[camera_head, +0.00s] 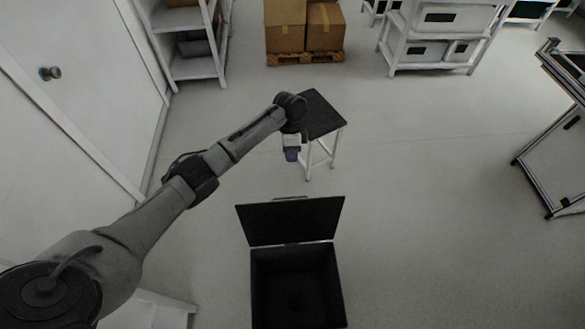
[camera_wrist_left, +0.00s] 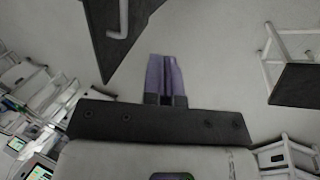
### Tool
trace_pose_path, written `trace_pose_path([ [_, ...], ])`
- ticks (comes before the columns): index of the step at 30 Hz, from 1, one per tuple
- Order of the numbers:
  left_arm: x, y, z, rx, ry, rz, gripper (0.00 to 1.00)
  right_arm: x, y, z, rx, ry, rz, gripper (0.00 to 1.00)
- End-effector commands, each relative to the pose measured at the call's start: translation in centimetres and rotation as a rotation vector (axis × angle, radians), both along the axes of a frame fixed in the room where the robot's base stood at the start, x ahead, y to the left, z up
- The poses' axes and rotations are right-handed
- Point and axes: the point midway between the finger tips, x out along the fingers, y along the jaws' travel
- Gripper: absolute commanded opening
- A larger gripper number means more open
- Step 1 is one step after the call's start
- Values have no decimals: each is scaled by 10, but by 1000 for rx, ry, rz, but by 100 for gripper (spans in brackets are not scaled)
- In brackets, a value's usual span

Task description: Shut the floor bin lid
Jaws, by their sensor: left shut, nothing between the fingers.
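The black floor bin (camera_head: 297,290) stands on the floor at the bottom middle of the head view, with its inside showing empty and dark. Its lid (camera_head: 291,222) is open, raised at the far edge of the bin, with a handle (camera_head: 290,198) on its far edge. My left gripper (camera_head: 291,155) is shut and empty, beyond the lid and apart from it in the head view. In the left wrist view my purple fingers (camera_wrist_left: 166,75) are together, and a dark panel (camera_wrist_left: 108,45) with a light handle, apparently the lid, shows at upper left. My right gripper is not in view.
A dark-topped stool (camera_head: 322,112) stands just right of my left gripper. A pallet (camera_head: 305,58) with cardboard boxes and white shelves (camera_head: 188,68) are at the back. A metal-framed stand (camera_head: 560,150) is at the right. The floor right of the bin is clear.

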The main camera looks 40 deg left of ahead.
Motion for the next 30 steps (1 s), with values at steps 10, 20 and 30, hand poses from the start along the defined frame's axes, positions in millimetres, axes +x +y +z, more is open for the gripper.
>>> trace_pose_path([
  [10,-16,-16,-64,0,3,-2,0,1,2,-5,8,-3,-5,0],
  [20,-38,-39,-82,1,0,-2,0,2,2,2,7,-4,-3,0],
  [30,-48,-49,-85,2,-1,-1,0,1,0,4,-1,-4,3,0],
])
